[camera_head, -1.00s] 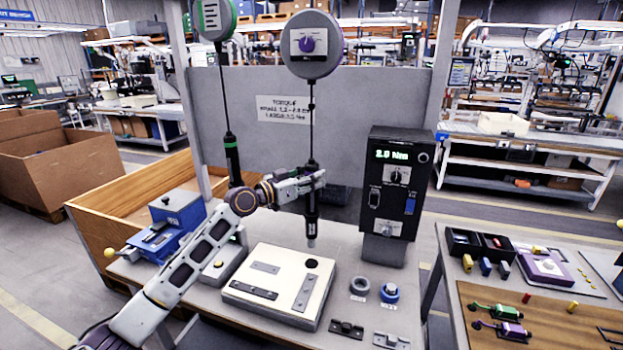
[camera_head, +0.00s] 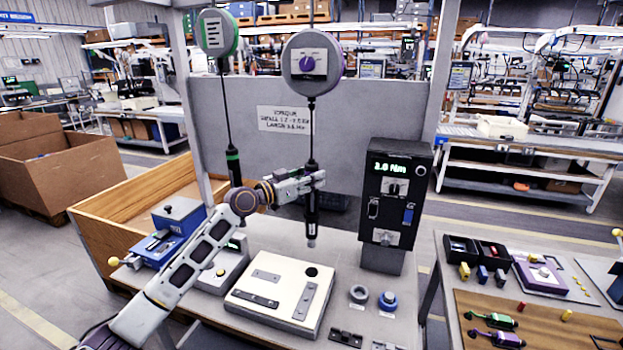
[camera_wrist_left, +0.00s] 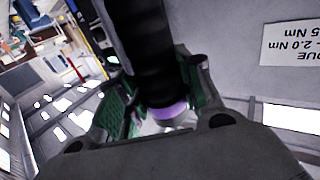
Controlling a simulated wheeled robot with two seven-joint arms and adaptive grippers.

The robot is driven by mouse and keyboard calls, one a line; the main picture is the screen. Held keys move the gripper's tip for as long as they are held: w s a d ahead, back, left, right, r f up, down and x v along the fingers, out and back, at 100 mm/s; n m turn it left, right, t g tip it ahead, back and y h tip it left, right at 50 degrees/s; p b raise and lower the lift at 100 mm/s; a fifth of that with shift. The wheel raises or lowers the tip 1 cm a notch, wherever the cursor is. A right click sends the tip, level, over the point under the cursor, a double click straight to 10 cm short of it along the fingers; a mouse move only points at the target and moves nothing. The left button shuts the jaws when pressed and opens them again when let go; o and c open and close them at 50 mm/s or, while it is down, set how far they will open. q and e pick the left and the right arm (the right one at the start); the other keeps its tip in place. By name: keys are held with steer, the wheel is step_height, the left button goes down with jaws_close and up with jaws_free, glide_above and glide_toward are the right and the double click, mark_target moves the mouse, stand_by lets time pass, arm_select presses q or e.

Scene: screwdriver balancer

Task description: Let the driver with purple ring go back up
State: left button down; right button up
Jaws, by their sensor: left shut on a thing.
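The driver with the purple ring (camera_head: 311,214) hangs upright on a cable under the balancer with the purple rim (camera_head: 311,63). My left gripper (camera_head: 314,182) is shut on its upper body. In the left wrist view the black driver body (camera_wrist_left: 148,55) runs between the fingers, with the purple ring (camera_wrist_left: 166,111) close to the palm. The driver's tip is above the white fixture block (camera_head: 285,290), apart from it. The other driver, with a green ring (camera_head: 233,165), hangs to the left under the green-rimmed balancer (camera_head: 216,33). My right gripper is not in view.
A black torque display box (camera_head: 395,195) stands close on the right. A grey ring (camera_head: 358,293) and a blue ring part (camera_head: 388,300) lie on the bench. A blue vise-like device (camera_head: 178,228) and a wooden crate (camera_head: 130,205) are at left.

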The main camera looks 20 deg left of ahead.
arm_select(q)
steer(key=c, duration=0.9)
jaws_free()
steer(key=shift+r, duration=0.1)
steer(key=shift+o, duration=1.3)
steer(key=o, duration=0.6)
steer(key=shift+o, duration=0.2)
